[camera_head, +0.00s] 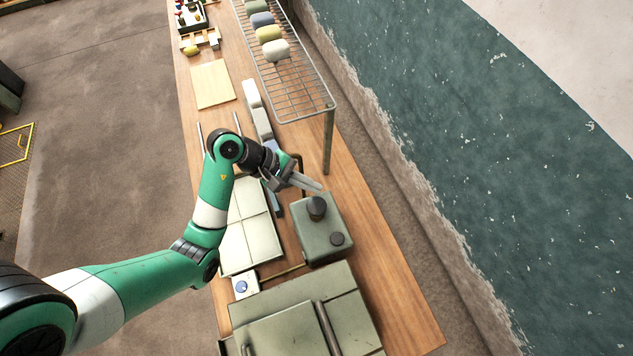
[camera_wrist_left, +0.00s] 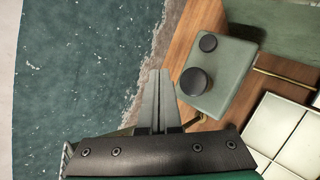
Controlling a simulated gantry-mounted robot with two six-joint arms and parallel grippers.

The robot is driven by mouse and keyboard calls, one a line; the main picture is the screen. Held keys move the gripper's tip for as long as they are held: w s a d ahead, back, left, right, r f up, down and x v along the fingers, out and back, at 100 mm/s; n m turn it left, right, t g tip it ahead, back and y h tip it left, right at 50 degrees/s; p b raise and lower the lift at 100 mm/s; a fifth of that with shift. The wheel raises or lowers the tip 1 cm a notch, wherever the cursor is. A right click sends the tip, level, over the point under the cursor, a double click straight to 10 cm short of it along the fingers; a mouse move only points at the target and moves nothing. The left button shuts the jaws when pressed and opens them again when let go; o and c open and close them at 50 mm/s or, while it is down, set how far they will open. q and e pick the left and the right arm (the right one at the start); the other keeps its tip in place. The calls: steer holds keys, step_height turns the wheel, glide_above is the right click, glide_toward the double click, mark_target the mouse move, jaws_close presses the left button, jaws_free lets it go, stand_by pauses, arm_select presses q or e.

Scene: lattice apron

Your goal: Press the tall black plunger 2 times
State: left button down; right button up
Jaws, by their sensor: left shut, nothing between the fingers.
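A grey-green box (camera_head: 322,238) stands on the wooden table and carries two black plungers. The tall black plunger (camera_head: 316,207) is at its far end, and a shorter black one (camera_head: 337,239) is near its front corner. In the left wrist view the tall plunger (camera_wrist_left: 194,82) and the shorter one (camera_wrist_left: 208,43) both show on the box. My left gripper (camera_head: 318,187) is shut and empty. Its fingertips are close to the tall plunger, just beyond it in the head view; whether they touch I cannot tell. In the left wrist view the fingertips lie left of the tall plunger.
A wire rack (camera_head: 287,80) with several rounded blocks stands behind on the right. A pale tiled panel (camera_head: 250,235) lies left of the box, with a small white switch box (camera_head: 245,286) below it. A large green case (camera_head: 300,320) fills the near end. The wall (camera_head: 470,130) is right.

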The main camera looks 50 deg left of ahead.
mark_target(313, 204)
arm_select(q)
step_height(313, 204, down, 8)
steer(key=b, duration=0.6)
steer(key=shift+f, duration=0.1)
steer(key=shift+b, duration=0.3)
stand_by(1.3)
steer(key=shift+f, duration=0.4)
steer(key=shift+f+b, duration=1.65)
steer(key=shift+f, duration=0.05)
stand_by(1.2)
steer(key=shift+r, duration=0.15)
steer(key=shift+r+p, duration=1.9)
steer(key=shift+r, duration=0.05)
step_height(313, 204, up, 5)
steer(key=p, duration=0.4)
steer(key=shift+r, duration=0.1)
